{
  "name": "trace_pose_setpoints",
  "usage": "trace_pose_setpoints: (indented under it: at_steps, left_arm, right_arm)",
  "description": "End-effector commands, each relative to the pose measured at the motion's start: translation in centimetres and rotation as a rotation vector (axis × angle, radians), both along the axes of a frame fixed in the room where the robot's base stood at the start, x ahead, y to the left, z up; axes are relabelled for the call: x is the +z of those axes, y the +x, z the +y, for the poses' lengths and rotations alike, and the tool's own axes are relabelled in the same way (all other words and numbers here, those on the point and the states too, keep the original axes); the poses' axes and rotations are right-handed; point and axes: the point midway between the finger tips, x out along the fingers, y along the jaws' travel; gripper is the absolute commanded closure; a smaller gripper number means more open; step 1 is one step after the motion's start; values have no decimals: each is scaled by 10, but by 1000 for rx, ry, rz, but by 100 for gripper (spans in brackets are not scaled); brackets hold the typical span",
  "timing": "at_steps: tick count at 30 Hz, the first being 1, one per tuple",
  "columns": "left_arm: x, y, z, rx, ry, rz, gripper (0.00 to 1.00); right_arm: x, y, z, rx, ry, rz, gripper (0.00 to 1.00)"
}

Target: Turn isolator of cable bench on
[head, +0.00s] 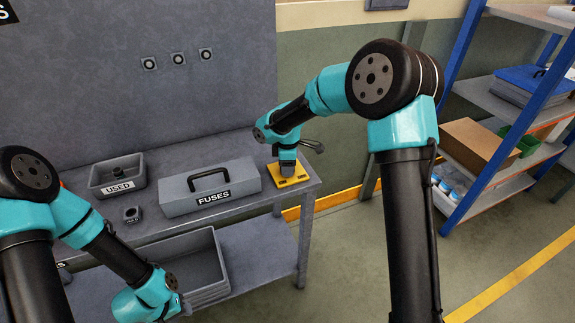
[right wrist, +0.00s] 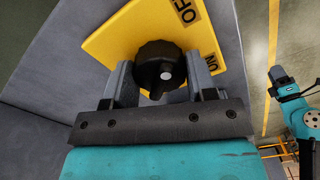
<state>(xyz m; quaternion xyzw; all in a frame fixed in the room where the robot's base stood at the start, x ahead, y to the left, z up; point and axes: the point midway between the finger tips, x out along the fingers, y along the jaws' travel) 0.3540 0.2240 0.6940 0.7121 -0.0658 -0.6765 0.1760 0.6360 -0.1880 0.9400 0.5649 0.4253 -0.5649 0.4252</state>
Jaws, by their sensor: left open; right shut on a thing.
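The isolator is a yellow plate (head: 297,179) at the right end of the grey bench (head: 150,225). The plate also shows in the right wrist view (right wrist: 125,38), with an OFF label (right wrist: 183,10) at its top and an ON label (right wrist: 211,64) at its right. A black round knob (right wrist: 160,68) stands on the plate. My right gripper (head: 286,170) is shut on the knob, one finger on each side. Which label the knob points to I cannot tell. My left arm reaches low over the front of the bench; its fingers are not in view.
A grey FUSES box (head: 175,196) with a handle stands left of the isolator. A USED bin (head: 100,178) and a small dark block (head: 132,214) are further left. An open grey tray (head: 205,250) is on the lower shelf. Blue-framed shelving (head: 470,190) is at the right.

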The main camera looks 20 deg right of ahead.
Motion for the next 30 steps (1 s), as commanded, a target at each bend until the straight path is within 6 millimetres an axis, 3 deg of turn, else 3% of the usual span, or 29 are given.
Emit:
trace_pose_setpoints:
  at_steps: [11, 30]
  left_arm:
    - [0, 0, 0, 0, 0, 0, 60]
    - [0, 0, 0, 0, 0, 0, 60]
  right_arm:
    - [0, 0, 0, -244, 0, 0, 72]
    - [0, 0, 0, -849, 0, 0, 72]
